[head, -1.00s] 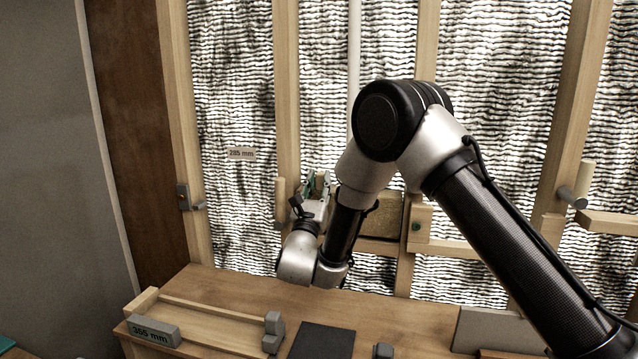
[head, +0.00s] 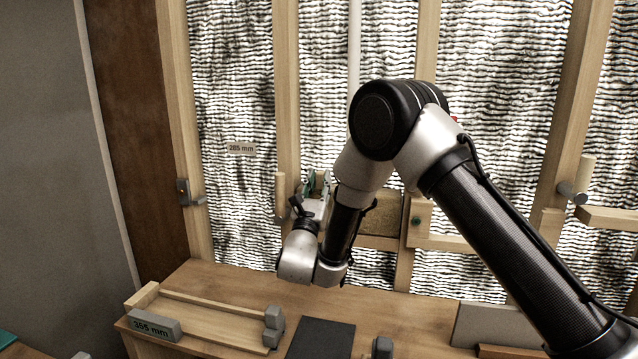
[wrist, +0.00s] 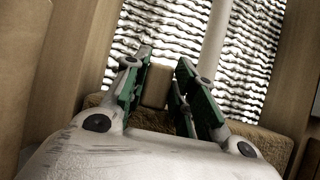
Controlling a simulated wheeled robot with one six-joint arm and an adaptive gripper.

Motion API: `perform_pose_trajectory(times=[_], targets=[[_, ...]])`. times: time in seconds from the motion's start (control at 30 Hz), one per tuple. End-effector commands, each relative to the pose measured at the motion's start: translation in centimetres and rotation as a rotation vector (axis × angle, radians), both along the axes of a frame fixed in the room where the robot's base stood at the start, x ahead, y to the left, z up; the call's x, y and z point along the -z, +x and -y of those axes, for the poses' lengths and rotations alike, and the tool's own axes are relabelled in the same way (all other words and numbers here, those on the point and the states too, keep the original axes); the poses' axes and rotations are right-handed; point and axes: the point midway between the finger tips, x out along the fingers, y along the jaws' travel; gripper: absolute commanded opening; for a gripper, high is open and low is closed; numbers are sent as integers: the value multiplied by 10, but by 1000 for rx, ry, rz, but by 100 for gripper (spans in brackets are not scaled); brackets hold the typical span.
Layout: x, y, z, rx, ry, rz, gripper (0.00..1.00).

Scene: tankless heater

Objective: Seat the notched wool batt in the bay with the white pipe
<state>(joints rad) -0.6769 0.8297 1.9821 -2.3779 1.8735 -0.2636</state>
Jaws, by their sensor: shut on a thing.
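The brown wool batt (head: 382,213) sits low between two studs, in the bay with the white pipe (head: 354,50). My arm hides part of it. In the wrist view the batt (wrist: 268,143) shows on both sides of my gripper (wrist: 160,88), and the pipe (wrist: 213,45) runs down behind the right finger. My green-padded fingers are shut on a small tan block (wrist: 156,84) in front of the batt. I cannot tell whether the block is joined to it. In the head view my gripper (head: 316,185) is partly hidden. The notch is not clear to see.
Studs (head: 287,100) flank the bay. A peg-like wooden handle (head: 281,195) sticks out at the left stud. Below is a bench with a wooden tray marked 355 mm (head: 155,325) and a dark mat (head: 320,338). A 285 mm label (head: 240,147) hangs in the left bay.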

Motion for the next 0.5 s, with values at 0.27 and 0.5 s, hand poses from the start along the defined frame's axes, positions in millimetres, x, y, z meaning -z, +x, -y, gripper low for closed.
perform_pose_trajectory(times=[0.27,0.5], targets=[[0,0,0,0,0,1,43],[0,0,0,0,0,0,52]])
